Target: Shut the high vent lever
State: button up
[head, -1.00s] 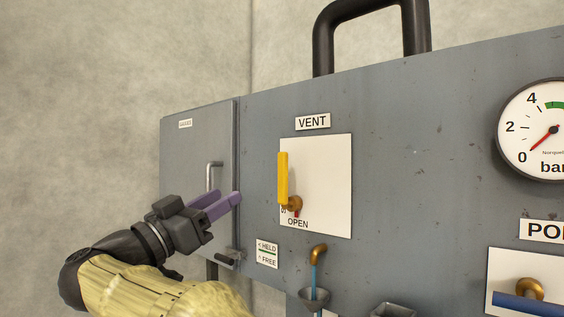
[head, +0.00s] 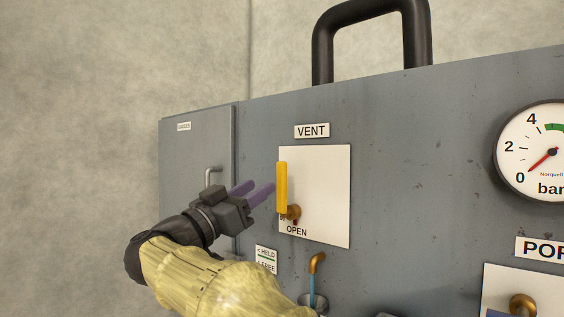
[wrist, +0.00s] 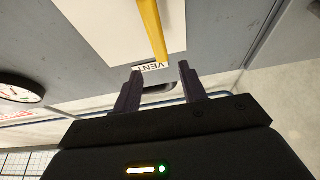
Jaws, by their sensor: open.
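The vent lever is a yellow handle (head: 282,187) standing upright on a brass pivot (head: 292,212), in front of a white plate (head: 325,195) marked OPEN at its bottom. The VENT label (head: 312,131) is above the plate. My gripper (head: 259,190) is open and empty, just left of the handle, with its purple fingers pointing toward it. In the wrist view the yellow handle (wrist: 152,28) lies beyond the open fingertips (wrist: 160,72), roughly in line with the gap between them. The handle is not between the fingers.
A side door (head: 197,150) with a metal handle (head: 210,178) is behind my gripper. A pressure gauge (head: 545,150) is at the right. A large black pipe handle (head: 372,15) rises above the panel.

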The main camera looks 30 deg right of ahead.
aim_at(279, 173)
jog(key=p+x, duration=0.3)
jog(key=x, duration=0.5)
jog(key=shift+w+d+r+p, duration=0.1)
jog(key=shift+d+r+p, duration=0.05)
jog(key=shift+p, duration=0.25)
jog(key=shift+w+d, duration=0.15)
jog(key=shift+d, duration=0.15)
grip_shut()
